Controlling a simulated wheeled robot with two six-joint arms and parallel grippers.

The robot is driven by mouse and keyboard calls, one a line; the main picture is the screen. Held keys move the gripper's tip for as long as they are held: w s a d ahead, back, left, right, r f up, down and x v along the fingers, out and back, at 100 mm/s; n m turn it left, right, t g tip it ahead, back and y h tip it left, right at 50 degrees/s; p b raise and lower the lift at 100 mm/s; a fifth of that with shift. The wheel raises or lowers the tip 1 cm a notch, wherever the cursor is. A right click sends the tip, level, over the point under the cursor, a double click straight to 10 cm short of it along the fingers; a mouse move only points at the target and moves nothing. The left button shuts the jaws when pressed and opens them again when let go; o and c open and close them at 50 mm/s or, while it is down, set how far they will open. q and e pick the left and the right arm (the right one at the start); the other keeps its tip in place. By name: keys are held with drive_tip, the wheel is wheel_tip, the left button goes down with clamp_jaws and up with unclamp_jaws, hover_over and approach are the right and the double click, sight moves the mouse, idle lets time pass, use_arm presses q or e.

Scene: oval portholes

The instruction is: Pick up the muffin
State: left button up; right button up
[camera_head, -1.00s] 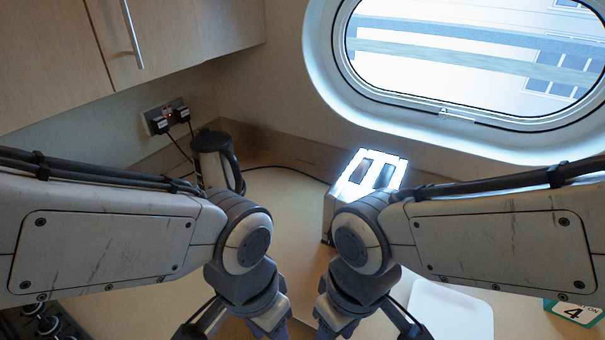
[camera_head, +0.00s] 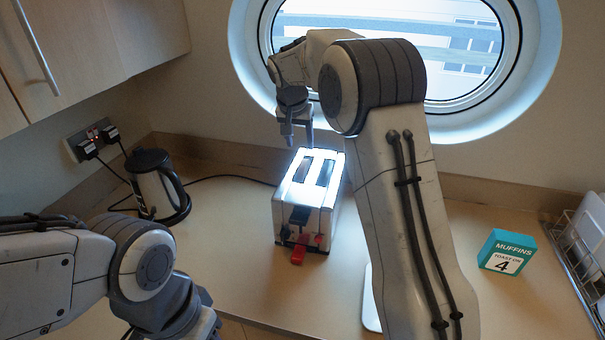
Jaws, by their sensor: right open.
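I cannot make out a muffin in the head view. The toaster (camera_head: 285,222) stands on the counter in the middle, with two dark slots on its bright top and red parts on its front. Whether anything sits in the slots is not clear. My right gripper (camera_head: 298,138) is open and points down just above the toaster's far end. Nothing shows between its fingers. My left arm comes in at the lower left, and its gripper end is cut off by the bottom edge.
A teal box (camera_head: 507,251) reading "MUFFINS TOAST ON 4" stands at right. A kettle (camera_head: 157,186) with a cord stands at left. A white board or plate (camera_head: 370,305) is mostly hidden behind my right arm. A dish rack (camera_head: 570,255) is at the right edge.

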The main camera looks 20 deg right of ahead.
drive_tip(key=p, duration=0.2)
hover_over(304, 161)
drive_tip(key=s+a, duration=0.1)
drive_tip(key=s, duration=0.1)
drive_tip(key=f, duration=0.4)
drive_tip(key=shift+s+a+f, duration=0.15)
drive_tip(key=shift+a+f, duration=0.05)
drive_tip(key=shift+f, duration=0.05)
drive_tip(key=p+x, duration=0.2)
drive_tip(key=x, duration=0.2)
drive_tip(key=shift+d, duration=0.15)
drive_tip(key=shift+w+f+p, duration=0.3)
drive_tip(key=shift+w+f, duration=0.05)
drive_tip(key=shift+f, duration=0.15)
clamp_jaws()
